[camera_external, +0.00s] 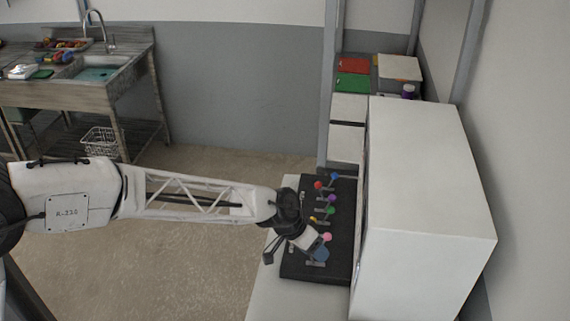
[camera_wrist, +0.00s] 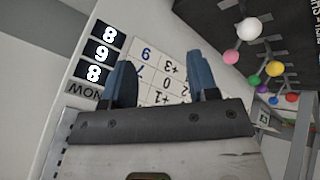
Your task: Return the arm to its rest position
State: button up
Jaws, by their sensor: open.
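My gripper (camera_external: 316,250) is at the end of my outstretched arm, over the near end of a black lever panel (camera_external: 302,263) in the external view. In the wrist view, my gripper's two blue fingers (camera_wrist: 160,60) are apart with nothing between them. Beyond them is a white grid sheet (camera_wrist: 147,56) with printed numbers, beside a column of black tiles (camera_wrist: 104,53) with white digits. The black panel (camera_wrist: 205,22) also shows at the upper right of the wrist view. I cannot tell whether my gripper touches the panel.
Levers with coloured balls rise from the panel, including a red ball (camera_external: 318,185) and a pink ball (camera_wrist: 255,81). A large white cabinet (camera_external: 430,180) stands right of it. Red and green trays (camera_external: 353,82) lie behind. A sink bench (camera_external: 90,85) is far left; open floor (camera_external: 190,265) lies between.

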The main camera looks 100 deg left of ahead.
jog(key=s+d+r+m+g+h, duration=0.1)
jog(key=d+r+m, duration=0.1)
jog(key=d, duration=0.9)
jog(key=s+d+r+m, duration=0.1)
jog(key=s+d+r, duration=0.15)
jog(key=d, duration=0.85)
jog(key=s+d+r+m+g+h, duration=0.1)
jog(key=d+r+m, duration=0.15)
jog(key=d, duration=0.85)
jog(key=s+d+f+m+g+y, duration=0.1)
jog(key=s+d+m, duration=0.3)
jog(key=s+d, duration=1.6)
jog(key=shift+s+d+f+m+g, duration=0.15)
jog(key=shift+s+f+m+g, duration=0.3)
jog(key=shift+s, duration=0.65)
